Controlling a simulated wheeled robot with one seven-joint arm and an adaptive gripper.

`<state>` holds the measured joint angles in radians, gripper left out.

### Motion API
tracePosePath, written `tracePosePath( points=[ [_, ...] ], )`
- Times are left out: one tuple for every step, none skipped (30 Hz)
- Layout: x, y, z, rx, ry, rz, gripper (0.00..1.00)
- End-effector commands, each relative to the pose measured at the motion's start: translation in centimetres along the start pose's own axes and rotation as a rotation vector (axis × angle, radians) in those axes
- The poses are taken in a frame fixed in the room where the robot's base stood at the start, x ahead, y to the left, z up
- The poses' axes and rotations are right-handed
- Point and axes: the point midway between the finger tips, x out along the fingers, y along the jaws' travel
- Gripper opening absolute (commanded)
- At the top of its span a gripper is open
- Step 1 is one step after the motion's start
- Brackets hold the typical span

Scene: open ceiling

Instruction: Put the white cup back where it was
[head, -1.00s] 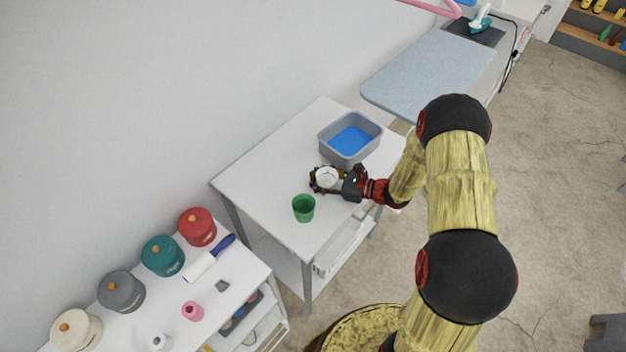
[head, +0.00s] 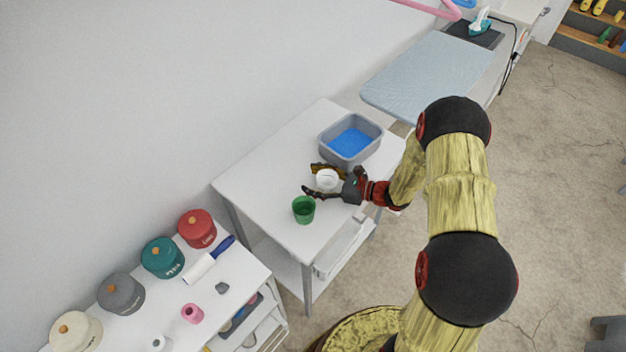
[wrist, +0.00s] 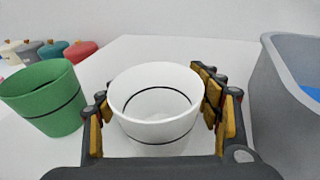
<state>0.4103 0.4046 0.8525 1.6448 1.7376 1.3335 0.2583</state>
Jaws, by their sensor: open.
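The white cup (head: 327,180) stands upright on the white table (head: 262,176), between the green cup and the grey basin. In the wrist view the white cup (wrist: 155,105) has a dark ring line inside and out and sits between my gripper's fingers. My gripper (head: 324,181) reaches in from the right, low over the table, and is open around the cup.
A green cup (head: 303,209) stands close to the gripper's near finger. A grey basin (head: 349,152) with blue inside stands just behind. The table's left part is clear. A lower shelf unit (head: 240,290) with several lidded pots is at the lower left.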

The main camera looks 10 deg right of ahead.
Motion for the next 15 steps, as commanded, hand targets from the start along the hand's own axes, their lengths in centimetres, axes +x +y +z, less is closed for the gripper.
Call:
tracePosePath(
  points=[
    [0.0, 0.0, 0.0, 0.000, 0.000, 0.000, 0.63],
    [0.0, 0.0, 0.0, 0.000, 0.000, 0.000, 0.63],
    [0.0, 0.0, 0.0, 0.000, 0.000, 0.000, 0.63],
    [0.0, 0.0, 0.0, 0.000, 0.000, 0.000, 0.63],
    [0.0, 0.0, 0.1, 0.000, 0.000, 0.000, 0.63],
    [-0.1, 0.0, 0.2, 0.000, 0.000, 0.000, 0.63],
    [-0.1, 0.0, 0.4, -0.001, 0.000, 0.000, 0.63],
    [-0.3, 0.0, 0.5, 0.000, 0.000, -0.001, 0.63],
    [-0.8, -0.1, 0.4, 0.001, 0.000, -0.002, 0.63],
    [-1.1, -0.1, 0.4, 0.001, 0.001, -0.002, 0.63],
    [-1.6, -0.1, 0.5, 0.001, 0.001, -0.003, 0.63],
    [-2.4, -0.1, 0.5, 0.001, 0.001, -0.004, 0.63],
    [-2.9, -0.1, 0.5, 0.001, 0.001, -0.004, 0.63],
    [-3.6, -0.1, 0.5, 0.001, 0.000, -0.006, 0.63],
    [-4.4, -0.2, 0.5, 0.000, 0.000, -0.005, 0.63]
  ],
)
